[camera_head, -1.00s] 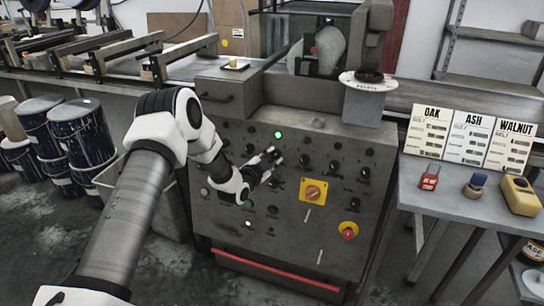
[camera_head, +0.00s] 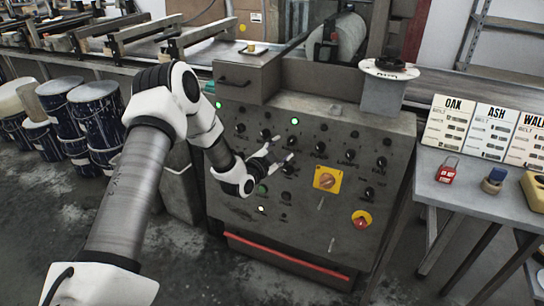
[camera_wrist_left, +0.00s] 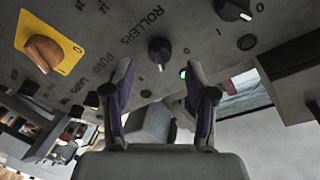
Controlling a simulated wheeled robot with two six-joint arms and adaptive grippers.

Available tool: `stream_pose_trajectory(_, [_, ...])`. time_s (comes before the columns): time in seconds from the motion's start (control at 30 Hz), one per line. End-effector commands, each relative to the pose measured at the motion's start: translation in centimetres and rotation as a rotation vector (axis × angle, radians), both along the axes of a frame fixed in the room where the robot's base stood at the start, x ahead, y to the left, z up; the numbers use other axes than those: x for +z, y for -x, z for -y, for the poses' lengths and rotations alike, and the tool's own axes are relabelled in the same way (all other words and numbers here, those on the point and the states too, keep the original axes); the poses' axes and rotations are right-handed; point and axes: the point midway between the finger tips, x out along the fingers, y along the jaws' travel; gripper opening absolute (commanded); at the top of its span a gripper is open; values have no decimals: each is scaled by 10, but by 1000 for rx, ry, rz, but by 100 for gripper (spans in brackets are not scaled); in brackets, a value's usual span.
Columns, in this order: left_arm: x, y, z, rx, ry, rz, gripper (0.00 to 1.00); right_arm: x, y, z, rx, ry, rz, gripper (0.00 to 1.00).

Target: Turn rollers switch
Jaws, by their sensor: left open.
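The rollers switch (camera_wrist_left: 160,52) is a black rotary knob with a white mark, beside the printed word ROLLERS on the grey control panel (camera_head: 232,203). In the left wrist view it sits between and beyond the fingertips. My left gripper (camera_head: 283,149) is at the panel's upper middle in the head view; it also shows in the left wrist view (camera_wrist_left: 160,70). Its two fingers are spread with nothing between them. Whether a fingertip touches the panel cannot be told. In the head view the gripper partly covers the nearby knobs. My right gripper is not in view.
A yellow-plated orange switch (camera_head: 327,179) and a red knob on yellow (camera_head: 362,219) sit lower right of the gripper. Lit green lamps (camera_head: 295,121) show above. A side table (camera_head: 455,195) at right holds a red padlock (camera_head: 447,170) and sample cards (camera_head: 490,130).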

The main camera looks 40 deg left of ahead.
Motion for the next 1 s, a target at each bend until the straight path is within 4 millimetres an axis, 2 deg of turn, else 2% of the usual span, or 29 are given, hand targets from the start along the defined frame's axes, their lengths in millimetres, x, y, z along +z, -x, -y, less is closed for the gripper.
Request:
stream_pose_trajectory(0.1, [3,32,1,4,8,0,57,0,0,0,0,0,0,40])
stream_pose_trajectory(0.3, [7,68,4,3,4,1,57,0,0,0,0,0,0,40])
stream_pose_trajectory(0.43, [7,75,6,0,1,1,57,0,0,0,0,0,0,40])
stream_pose_trajectory(0.9, [7,75,6,0,0,0,57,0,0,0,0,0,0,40])
stream_pose_trajectory(0.97, [7,76,7,-3,-2,-13,57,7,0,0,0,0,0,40])
stream_pose_trajectory(1.0, [6,77,15,-22,-14,-37,57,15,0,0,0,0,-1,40])
